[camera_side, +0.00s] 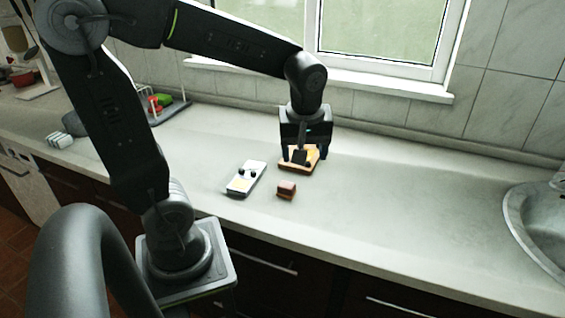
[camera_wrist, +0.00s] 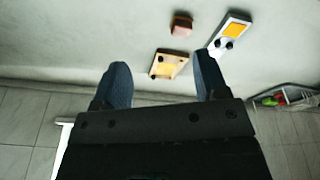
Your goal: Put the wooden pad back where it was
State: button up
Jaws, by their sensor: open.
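The wooden pad (camera_side: 297,168) is a flat light-brown piece lying on the counter below my gripper (camera_side: 304,156). I cannot tell whether the fingers touch the pad. In the side view the gripper hides part of the pad's far side.
A white pad (camera_side: 246,178) with a yellow patch and two dark knobs lies left of the wooden pad. A small reddish-brown block (camera_side: 287,189) lies in front. A rack with red and green items (camera_side: 160,102) stands back left. The counter toward the sink (camera_side: 540,228) is clear.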

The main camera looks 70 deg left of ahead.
jog(key=s+d+r+m+t+h, duration=0.2)
jog(key=s+d+m, duration=0.5)
jog(key=m, duration=0.7)
jog(key=shift+s+r+t, duration=0.5)
jog(key=shift+r+t, duration=0.15)
jog(key=shift+t, duration=0.55)
